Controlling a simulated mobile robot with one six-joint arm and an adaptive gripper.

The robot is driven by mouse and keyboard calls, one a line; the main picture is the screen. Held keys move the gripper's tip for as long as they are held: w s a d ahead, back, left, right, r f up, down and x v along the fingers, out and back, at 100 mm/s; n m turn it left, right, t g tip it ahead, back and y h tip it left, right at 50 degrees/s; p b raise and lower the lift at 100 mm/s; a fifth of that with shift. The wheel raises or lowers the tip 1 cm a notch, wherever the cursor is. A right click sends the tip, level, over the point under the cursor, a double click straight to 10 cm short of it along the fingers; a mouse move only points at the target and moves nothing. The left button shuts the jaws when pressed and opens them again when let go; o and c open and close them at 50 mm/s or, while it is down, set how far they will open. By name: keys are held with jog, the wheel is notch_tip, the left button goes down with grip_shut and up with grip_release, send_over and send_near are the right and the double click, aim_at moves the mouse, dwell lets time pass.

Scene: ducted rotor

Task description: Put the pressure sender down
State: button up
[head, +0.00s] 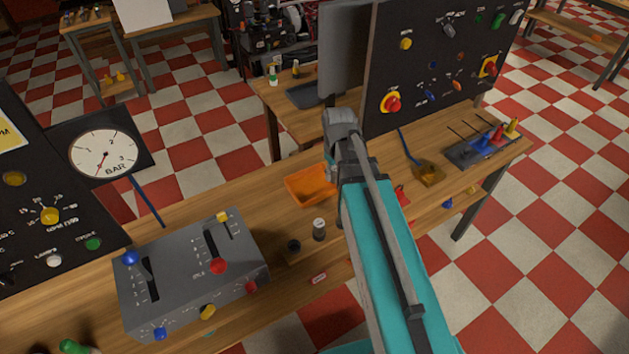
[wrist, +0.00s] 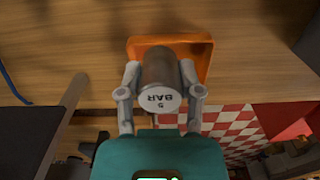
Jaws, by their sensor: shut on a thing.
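The pressure sender (wrist: 160,98) is a short grey-brown cylinder with a pale end face marked "5 BAR". My gripper (wrist: 161,78) is shut on it, one finger on each side, in the wrist view. An orange tray (wrist: 139,48) lies behind the sender in that view. I cannot tell how high the sender is above the tray or bench. In the head view the orange tray (head: 301,190) sits on the wooden bench left of my arm. The fingers and the held sender cannot be made out there.
A small cylinder (head: 319,229) with a pale top and a dark round piece (head: 294,245) stand in front of the tray. A grey lever box (head: 190,275) and a BAR gauge (head: 104,154) are at left. A black switch panel (head: 440,60) rises behind my arm.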

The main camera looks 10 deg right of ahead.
jog(key=w+a+f+b, duration=0.1)
jog(key=w+f+b, duration=0.1)
jog(key=w, duration=0.1)
jog(key=w+a+f+b, duration=0.2)
jog(key=w+f, duration=0.1)
jog(key=w+a+f+b, duration=0.1)
jog(key=w+f+b, duration=0.1)
jog(key=w+b, duration=0.1)
jog(key=shift+a+f, duration=0.15)
jog(key=shift+f, duration=0.15)
jog(key=shift+s, duration=0.1)
jog(key=shift+w+a+f+b, duration=0.2)
jog(key=shift+w+f+b, duration=0.25)
jog(key=shift+f+b, duration=1.55)
jog(key=shift+f, duration=0.2)
jog(key=o, duration=1.1)
jog(key=shift+r, duration=0.1)
